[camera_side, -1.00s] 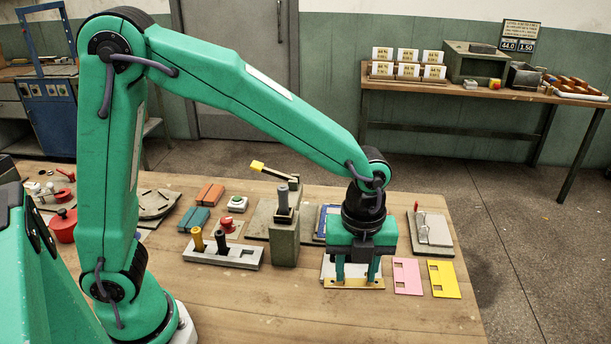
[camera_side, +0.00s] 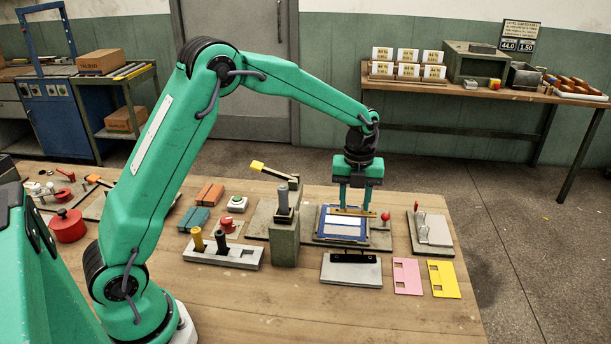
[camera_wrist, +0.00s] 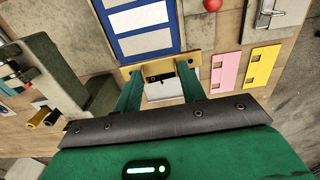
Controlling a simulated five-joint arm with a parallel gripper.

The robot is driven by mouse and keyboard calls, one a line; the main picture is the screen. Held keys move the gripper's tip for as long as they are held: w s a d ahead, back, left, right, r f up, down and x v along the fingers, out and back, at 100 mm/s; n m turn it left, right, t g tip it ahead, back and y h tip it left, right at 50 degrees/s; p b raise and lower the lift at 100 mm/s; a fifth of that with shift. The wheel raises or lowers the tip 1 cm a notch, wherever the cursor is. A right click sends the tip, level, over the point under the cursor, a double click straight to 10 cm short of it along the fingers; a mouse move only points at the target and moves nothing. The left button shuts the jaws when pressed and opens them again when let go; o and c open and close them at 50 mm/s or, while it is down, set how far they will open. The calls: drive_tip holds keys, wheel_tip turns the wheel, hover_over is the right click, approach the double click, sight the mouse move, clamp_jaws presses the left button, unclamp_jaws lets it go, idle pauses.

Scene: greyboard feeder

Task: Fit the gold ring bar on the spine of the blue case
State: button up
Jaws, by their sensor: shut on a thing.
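The gold ring bar (camera_side: 345,211) is held level between the two fingertips of my gripper (camera_side: 356,205), which is shut on it. In the wrist view the bar (camera_wrist: 205,56) spans across the fingers of my gripper (camera_wrist: 158,74). The blue case (camera_side: 322,226) lies open and flat, with white panels inside. The bar appears above the case in the side view, overlapping its far part. In the wrist view the case (camera_wrist: 118,42) extends upward from just beyond the bar. I cannot tell the exact gap between them. The fingers partly hide the far end of the case.
A grey plate with a black strip (camera_side: 351,272) lies in front. Pink (camera_side: 407,276) and yellow (camera_side: 443,279) cards lie to its right. A lever press (camera_side: 285,235) stands left of the case. A red knob (camera_side: 385,216) and a clamp board (camera_side: 430,232) are to the right.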

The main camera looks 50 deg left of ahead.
drive_tip(key=w+a+f, duration=0.1)
drive_tip(key=w+a, duration=0.1)
drive_tip(key=a, duration=0.3)
drive_tip(key=shift+a, duration=0.35)
drive_tip(key=shift+w+f, duration=0.1)
drive_tip(key=shift+f, duration=0.15)
drive_tip(key=shift+f, duration=1.9)
drive_tip(key=shift+f, duration=0.65)
idle(1.4)
drive_tip(key=o, duration=1)
drive_tip(key=shift+o, duration=0.2)
wheel_tip(320, 180, up, 8)
idle(0.5)
